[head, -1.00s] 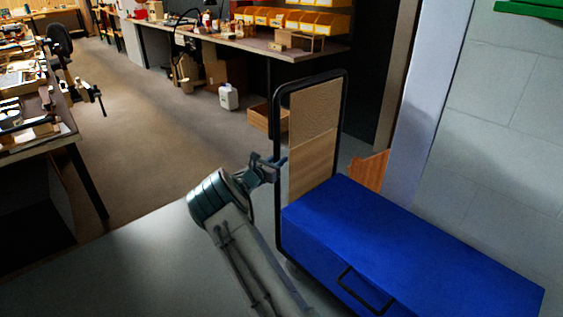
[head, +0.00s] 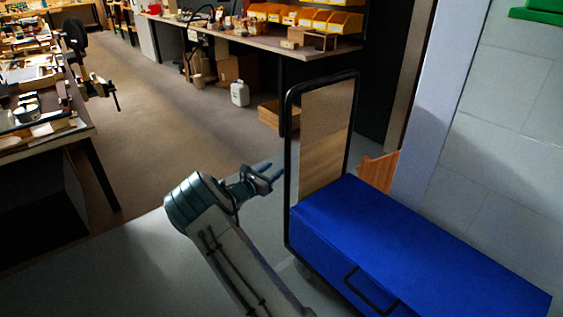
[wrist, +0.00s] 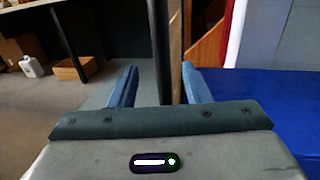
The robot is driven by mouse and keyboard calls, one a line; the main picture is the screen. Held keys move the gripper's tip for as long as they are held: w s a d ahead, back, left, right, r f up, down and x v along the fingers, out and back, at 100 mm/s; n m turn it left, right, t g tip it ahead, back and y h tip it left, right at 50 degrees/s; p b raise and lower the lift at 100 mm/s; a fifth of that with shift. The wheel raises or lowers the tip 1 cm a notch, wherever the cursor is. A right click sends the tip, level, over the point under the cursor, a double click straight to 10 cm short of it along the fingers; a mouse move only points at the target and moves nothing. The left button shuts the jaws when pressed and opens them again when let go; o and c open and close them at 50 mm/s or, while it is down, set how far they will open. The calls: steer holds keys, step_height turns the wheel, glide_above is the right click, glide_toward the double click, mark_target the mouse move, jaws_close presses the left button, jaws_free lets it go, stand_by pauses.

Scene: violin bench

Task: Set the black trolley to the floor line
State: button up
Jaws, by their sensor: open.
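The black trolley's upright handle frame (head: 287,215) stands at the centre of the head view, with wood-toned panels inside it. A blue case (head: 430,250) rests on the trolley and covers most of its deck. My gripper (head: 274,173) is open and empty, just left of the frame's near upright, with a small gap in the head view. In the wrist view the black upright (wrist: 160,50) appears between the two blue fingers (wrist: 160,85), apart from both. The blue case shows at right there (wrist: 275,105). No painted floor line is distinct.
Grey floor (head: 130,265) meets brown floor (head: 150,120) along a slanting edge left of the trolley. A pale wall post (head: 425,130) and wall stand close on the right. A workbench (head: 265,42), white jug (head: 239,94) and wooden crate (head: 270,117) lie behind.

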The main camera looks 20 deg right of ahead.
steer(key=v, duration=0.5)
steer(key=shift+p, duration=0.3)
steer(key=s+d+r+m+g+y+p, duration=0.3)
steer(key=s+r+m+g+p, duration=0.15)
steer(key=s+r+m, duration=0.35)
steer(key=s+d+r+m+g+y+p, duration=0.2)
steer(key=s+r+m+g+p, duration=0.3)
steer(key=s+r, duration=0.5)
steer(key=s+a+r+m+t+y+p, duration=0.1)
steer(key=s+a+r+m+y+p, duration=0.2)
steer(key=s+r, duration=0.3)
steer(key=s+a+r+m+t+y+p, duration=0.1)
steer(key=s+a+r+m+y+p, duration=0.3)
steer(key=s, duration=0.6)
steer(key=s+a+r+m+t+y+p, duration=0.1)
steer(key=s+a+r+m+y+p, duration=0.2)
steer(key=s+r+p, duration=0.3)
step_height(320, 180, up, 4)
steer(key=shift+s+a+r+m+p, duration=0.25)
steer(key=shift+s+a+m, duration=0.45)
steer(key=shift+s+a, duration=0.35)
steer(key=shift+s+d, duration=0.1)
steer(key=shift+d, duration=0.05)
